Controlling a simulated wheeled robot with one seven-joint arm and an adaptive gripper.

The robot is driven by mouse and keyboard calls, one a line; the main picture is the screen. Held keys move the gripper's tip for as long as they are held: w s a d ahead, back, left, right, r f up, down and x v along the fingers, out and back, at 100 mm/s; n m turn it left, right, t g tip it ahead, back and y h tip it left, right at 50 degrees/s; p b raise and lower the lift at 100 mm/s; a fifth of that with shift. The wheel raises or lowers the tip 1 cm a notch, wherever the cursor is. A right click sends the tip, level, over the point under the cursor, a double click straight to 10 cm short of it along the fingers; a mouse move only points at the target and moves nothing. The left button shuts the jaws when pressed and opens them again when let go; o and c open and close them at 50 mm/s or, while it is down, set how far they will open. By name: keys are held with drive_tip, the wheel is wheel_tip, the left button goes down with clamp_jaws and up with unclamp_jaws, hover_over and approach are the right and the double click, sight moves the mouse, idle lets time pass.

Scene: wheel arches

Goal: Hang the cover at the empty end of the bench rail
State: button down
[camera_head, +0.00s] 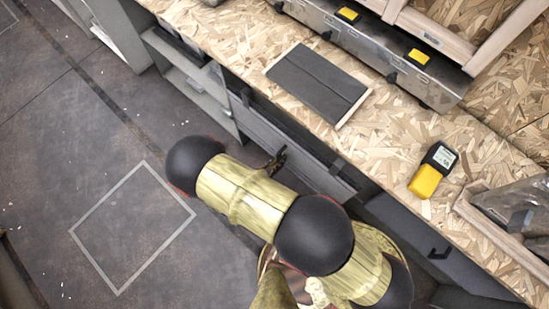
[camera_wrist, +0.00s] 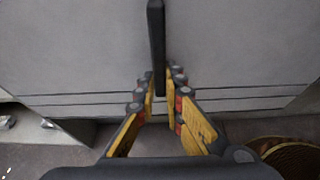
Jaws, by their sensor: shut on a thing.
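In the wrist view, a large light-grey panel (camera_wrist: 80,45) with straight lines along its lower part fills the picture ahead of my gripper (camera_wrist: 157,88). The fingers, yellow with dark tips, are closed about a dark upright bar (camera_wrist: 157,45) that looks like the panel's handle. In the head view, a grey panel (camera_head: 290,150) stands along the bench front, below the worktop (camera_head: 395,140). My gripper (camera_head: 275,163) is beside it, mostly hidden by my arm. I cannot tell whether this panel is the cover, or whether it hangs or is fixed.
A dark flat board (camera_head: 318,84) lies on the worktop. A yellow-and-black meter (camera_head: 433,170) lies to its right. A metal rail-like housing (camera_head: 375,50) with dark knobs runs along the back. Open shelves (camera_head: 190,85) stand left under the bench. The floor (camera_head: 85,150) at left is clear.

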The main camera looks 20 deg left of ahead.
drive_tip(key=r+x, duration=0.1)
drive_tip(key=x, duration=0.9)
drive_tip(key=shift+w+r, duration=0.3)
idle(0.4)
drive_tip(key=shift+d, duration=0.1)
drive_tip(key=c, duration=1.9)
unclamp_jaws()
drive_tip(key=shift+o, duration=0.4)
